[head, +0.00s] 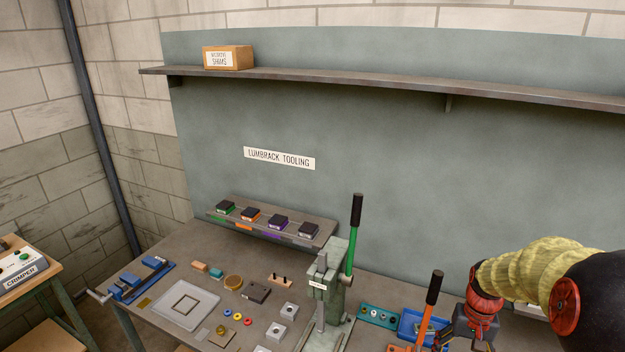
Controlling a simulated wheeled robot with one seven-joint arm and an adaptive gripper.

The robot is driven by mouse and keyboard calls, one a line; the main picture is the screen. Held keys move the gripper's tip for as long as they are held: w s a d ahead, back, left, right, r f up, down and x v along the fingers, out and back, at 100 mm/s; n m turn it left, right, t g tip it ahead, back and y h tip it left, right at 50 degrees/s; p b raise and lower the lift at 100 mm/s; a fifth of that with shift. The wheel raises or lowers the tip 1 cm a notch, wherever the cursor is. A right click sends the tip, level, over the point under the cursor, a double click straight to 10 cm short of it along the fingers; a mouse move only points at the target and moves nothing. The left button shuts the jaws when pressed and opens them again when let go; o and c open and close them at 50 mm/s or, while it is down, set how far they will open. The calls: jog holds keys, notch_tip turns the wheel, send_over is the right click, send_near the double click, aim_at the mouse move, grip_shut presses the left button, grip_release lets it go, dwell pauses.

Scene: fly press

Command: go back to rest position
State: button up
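My arm comes in from the right, and my gripper (470,338) hangs at the bottom right edge of the head view. Its fingers are small, dark and partly cut off by the frame, so I cannot tell whether it is open or shut, or whether it holds anything. It is just right of a black-handled orange lever (430,296); I cannot tell whether they touch. The pale green fly press (328,283) with its green, black-gripped lever (353,240) stands on the bench, left of my gripper.
The bench (195,240) carries a blue vise (143,280), a grey square plate (185,303), small parts and a blue tray (415,327). A rack (318,237) holds several dark blocks. A shelf (380,88) with a shims box (228,57) runs above. A crimper (17,268) stands far left.

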jog(key=s+a+r+n+t+b, duration=0.2)
jog(key=s+a+r+t+b, duration=0.1)
jog(key=s+a, duration=0.5)
jog(key=s+a+r+n+t+b, duration=0.2)
jog(key=s+a+r+t+b, duration=0.1)
jog(key=s+a+r+b, duration=0.3)
jog(key=s+a+b, duration=0.2)
jog(key=s+a, duration=0.1)
jog(key=a, duration=0.1)
jog(key=shift+a+r, duration=0.2)
jog(key=shift+a, duration=0.2)
